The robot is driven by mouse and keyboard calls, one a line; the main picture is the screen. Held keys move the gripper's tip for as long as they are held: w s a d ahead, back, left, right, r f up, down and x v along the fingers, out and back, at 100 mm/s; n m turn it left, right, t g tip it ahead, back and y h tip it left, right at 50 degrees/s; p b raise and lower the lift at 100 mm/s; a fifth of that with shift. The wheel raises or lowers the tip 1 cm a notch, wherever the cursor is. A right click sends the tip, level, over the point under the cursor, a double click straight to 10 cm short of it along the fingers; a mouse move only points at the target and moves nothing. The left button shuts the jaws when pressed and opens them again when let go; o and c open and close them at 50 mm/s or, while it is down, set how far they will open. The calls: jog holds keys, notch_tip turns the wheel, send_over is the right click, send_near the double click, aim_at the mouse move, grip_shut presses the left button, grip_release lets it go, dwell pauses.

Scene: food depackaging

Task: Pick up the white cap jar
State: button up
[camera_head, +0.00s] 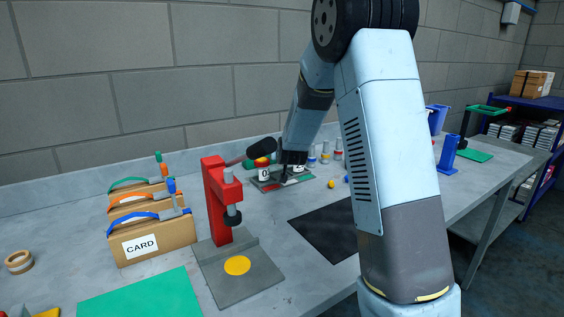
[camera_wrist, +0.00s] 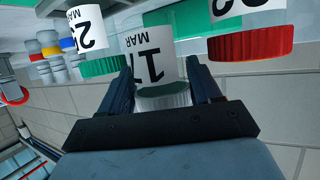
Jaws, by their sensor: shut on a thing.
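The white cap jar (camera_wrist: 150,55) has a pale body with a printed date label reading MAR. In the wrist view it sits between the two fingers of my gripper (camera_wrist: 161,72), with its whitish cap towards the palm. My gripper is shut on this jar. In the head view my gripper (camera_head: 291,168) is low over a tray (camera_head: 267,187) at the back of the bench, and it hides most of the jar. A green-capped jar (camera_wrist: 88,30) stands to the left in the wrist view. A red-capped jar (camera_wrist: 250,45) stands to the right, close to the finger.
A red press (camera_head: 218,200) stands left of the tray, with a dark cylinder-ended lever beside my gripper. Several small bottles (camera_head: 325,155) stand just right of it. A black mat (camera_head: 325,230) lies in front. CARD boxes (camera_head: 150,240) stand at the left.

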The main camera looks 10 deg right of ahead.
jog(key=w+r+v, duration=0.1)
jog(key=r+v, duration=0.2)
jog(key=v, duration=1.3)
jog(key=shift+w, duration=0.15)
